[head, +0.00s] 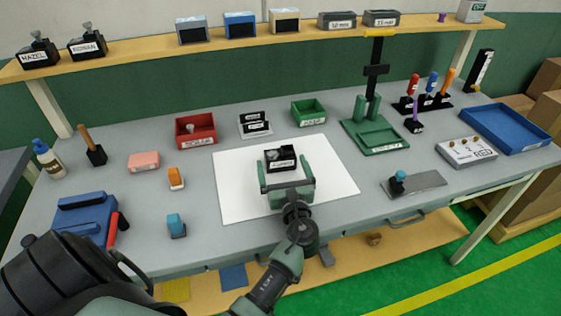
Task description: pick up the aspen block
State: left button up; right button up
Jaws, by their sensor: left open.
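The aspen block (281,153) is a small black block with a white label, hard to read at this size. It sits on the white sheet (235,190) in the middle of the grey workbench. My left gripper (284,170) is open, with one finger to the left and one to the right of the block's near side. The gripper's palm is in front of the block and hides part of its lower front. I cannot tell whether the fingers touch it. My right gripper is not in view.
Red (196,129) and green (309,112) bins stand behind the sheet. A green stand (376,137) with a black post is at the right. Similar labelled black blocks (88,43) sit on the back shelf. Orange (176,178) and blue (176,225) items stand left of the sheet.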

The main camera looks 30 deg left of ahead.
aim_at(280, 153)
pick_arm(q)
jog(key=b+x, duration=0.2)
jog(key=x, duration=0.3)
jog(key=shift+w+f, duration=0.15)
jog(key=shift+w, duration=0.25)
jog(key=shift+s, duration=0.1)
jog(key=c, duration=1.4)
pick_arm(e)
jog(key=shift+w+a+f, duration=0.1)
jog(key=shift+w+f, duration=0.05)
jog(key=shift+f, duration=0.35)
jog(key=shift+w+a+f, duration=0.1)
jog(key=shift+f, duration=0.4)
